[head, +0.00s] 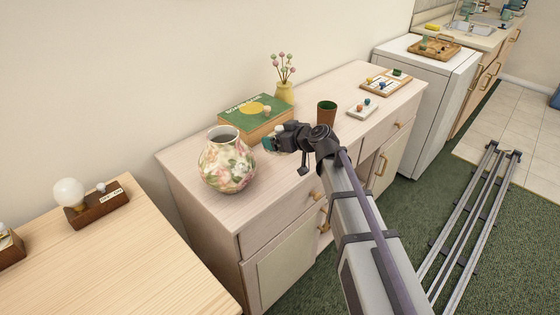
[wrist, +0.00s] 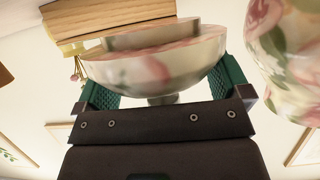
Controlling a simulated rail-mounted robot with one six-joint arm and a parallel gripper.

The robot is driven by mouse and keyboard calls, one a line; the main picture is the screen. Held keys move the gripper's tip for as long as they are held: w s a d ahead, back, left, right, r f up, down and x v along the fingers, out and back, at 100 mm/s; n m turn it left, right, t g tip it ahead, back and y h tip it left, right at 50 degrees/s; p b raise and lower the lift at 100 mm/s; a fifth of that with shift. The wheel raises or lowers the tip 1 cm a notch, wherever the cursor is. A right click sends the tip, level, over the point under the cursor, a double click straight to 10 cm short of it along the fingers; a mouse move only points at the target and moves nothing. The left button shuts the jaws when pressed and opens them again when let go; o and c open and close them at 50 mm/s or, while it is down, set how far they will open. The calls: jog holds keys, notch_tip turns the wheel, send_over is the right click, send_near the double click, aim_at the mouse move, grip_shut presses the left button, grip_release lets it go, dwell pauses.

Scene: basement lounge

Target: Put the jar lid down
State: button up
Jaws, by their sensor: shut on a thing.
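The jar (head: 227,168) is round and cream with pink and green flowers. It stands upright and open-topped on the cabinet, and part of it shows at the right edge of the wrist view (wrist: 288,55). My gripper (head: 270,143) is just right of the jar, in front of the green game box. In the wrist view its green fingers are shut on the jar lid (wrist: 150,70), a shallow floral piece matching the jar. The lid is apart from the jar. The head view mostly hides the lid, and I cannot tell whether it touches the cabinet top.
The cabinet top (head: 205,208) has free room in front of the jar. The green game box (head: 255,117) lies behind my gripper, with a yellow vase (head: 285,93) beyond. A brown cup (head: 326,113), a small white tray (head: 362,108) and a wooden tray (head: 385,84) stand to the right.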

jog(key=shift+f, duration=0.1)
notch_tip(320, 180, down, 4)
jog(key=b, duration=0.3)
jog(key=shift+b, duration=0.35)
jog(key=shift+r, duration=0.3)
jog(key=shift+f, duration=0.25)
jog(key=shift+s+f, duration=0.15)
jog(key=shift+s+d+f+b, duration=0.1)
jog(key=shift+b, duration=0.35)
jog(key=o, duration=0.7)
